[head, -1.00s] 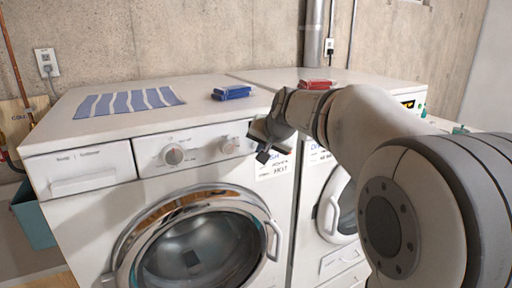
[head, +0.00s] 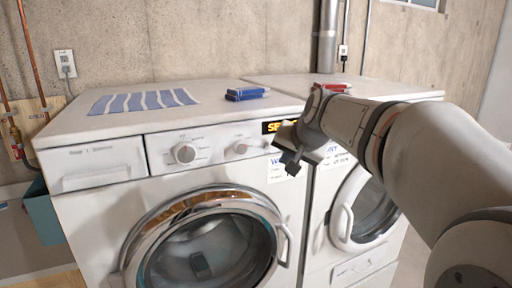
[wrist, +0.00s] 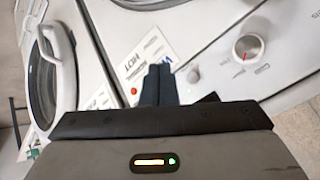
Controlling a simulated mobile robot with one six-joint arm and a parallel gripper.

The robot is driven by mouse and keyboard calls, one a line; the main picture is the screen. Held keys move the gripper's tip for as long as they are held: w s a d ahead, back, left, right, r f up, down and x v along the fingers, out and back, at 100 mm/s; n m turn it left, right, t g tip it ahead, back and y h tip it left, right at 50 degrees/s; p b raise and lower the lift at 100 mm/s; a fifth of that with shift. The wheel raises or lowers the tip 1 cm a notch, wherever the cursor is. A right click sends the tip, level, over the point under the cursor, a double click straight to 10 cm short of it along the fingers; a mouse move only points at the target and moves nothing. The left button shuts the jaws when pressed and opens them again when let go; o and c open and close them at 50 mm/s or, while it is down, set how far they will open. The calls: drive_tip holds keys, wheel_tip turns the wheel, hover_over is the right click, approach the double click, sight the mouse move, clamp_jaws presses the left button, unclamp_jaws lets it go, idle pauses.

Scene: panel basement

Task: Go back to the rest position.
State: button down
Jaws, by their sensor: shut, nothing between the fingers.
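My gripper (head: 291,161) is in front of the upper right of the left washing machine (head: 100,215), near its control panel. In the wrist view my gripper (wrist: 160,72) has its two dark fingers together, with nothing between them. Behind the fingers are a white label with writing (wrist: 140,68) and a dial with a red mark (wrist: 246,47). The gripper appears apart from the panel, but the exact gap cannot be told.
A striped blue and white cloth (head: 143,101) and blue boxes (head: 246,94) lie on the left machine's top. A red item (head: 331,86) lies on the right machine (head: 354,212). A teal bin (head: 43,212) stands at the left. Both round doors look closed.

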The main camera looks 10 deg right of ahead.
drive_tip(key=s+f+n+g+h, duration=0.1)
drive_tip(key=s+f+n+g, duration=0.1)
drive_tip(key=s+f, duration=0.7)
drive_tip(key=s+f+n+g, duration=0.3)
drive_tip(key=s+f, duration=0.7)
drive_tip(key=s, duration=0.6)
drive_tip(key=shift+s+a+f+g+h, duration=0.2)
drive_tip(key=shift+a+f+g+h, duration=0.1)
drive_tip(key=shift+a+g+h, duration=0.15)
